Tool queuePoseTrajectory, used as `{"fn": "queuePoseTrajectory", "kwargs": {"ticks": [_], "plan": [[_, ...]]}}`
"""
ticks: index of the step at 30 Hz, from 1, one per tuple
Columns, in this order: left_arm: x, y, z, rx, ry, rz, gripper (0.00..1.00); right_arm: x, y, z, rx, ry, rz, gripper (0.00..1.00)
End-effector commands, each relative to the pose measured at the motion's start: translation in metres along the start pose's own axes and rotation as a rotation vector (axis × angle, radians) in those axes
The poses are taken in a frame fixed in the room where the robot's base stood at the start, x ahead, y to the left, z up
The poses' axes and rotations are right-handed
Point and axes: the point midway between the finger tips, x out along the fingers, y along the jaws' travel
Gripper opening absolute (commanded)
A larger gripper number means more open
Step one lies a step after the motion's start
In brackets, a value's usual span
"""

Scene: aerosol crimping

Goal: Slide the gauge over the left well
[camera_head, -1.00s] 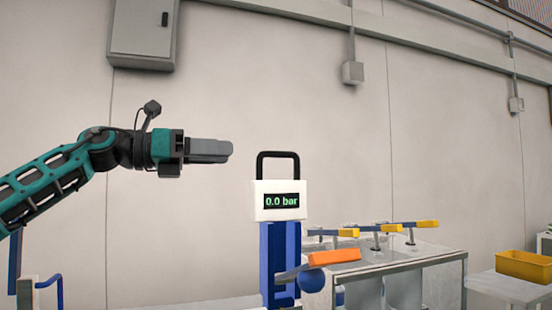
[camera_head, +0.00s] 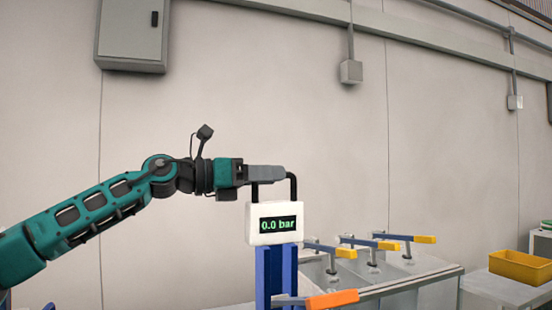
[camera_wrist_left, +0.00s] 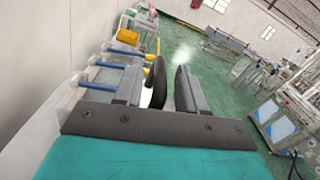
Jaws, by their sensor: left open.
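The gauge (camera_head: 274,224) is a white box with a green "0.0 bar" readout and a black loop handle (camera_head: 293,190) on top. It sits upright on a blue post (camera_head: 276,275). My left gripper (camera_head: 270,173) is at the top of the handle and covers part of it in the head view. In the left wrist view its two grey fingers are open, with the black handle (camera_wrist_left: 155,84) between them, closer to the left finger. I cannot make out the left well in either view. My right gripper is not in view.
An orange-ended lever (camera_head: 333,299) stands low beside the post. Several yellow-ended levers (camera_head: 411,239) rise from a metal bench (camera_head: 410,281) to the right. A yellow bin (camera_head: 519,266) stands farther right.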

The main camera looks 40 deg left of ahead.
Motion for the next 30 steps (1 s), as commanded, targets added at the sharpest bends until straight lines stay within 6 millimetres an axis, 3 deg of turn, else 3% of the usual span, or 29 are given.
{"fn": "queuePoseTrajectory", "kwargs": {"ticks": [7, 18, 30], "plan": [[0.018, -0.001, 0.002, -0.001, -0.001, -0.001, 0.40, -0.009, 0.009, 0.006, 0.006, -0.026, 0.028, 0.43], [0.021, 0.000, -0.001, 0.000, 0.000, 0.000, 0.40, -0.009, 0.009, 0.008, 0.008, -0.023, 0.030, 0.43], [0.020, -0.001, 0.000, 0.000, 0.000, -0.001, 0.03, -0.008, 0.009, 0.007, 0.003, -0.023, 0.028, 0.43]]}}
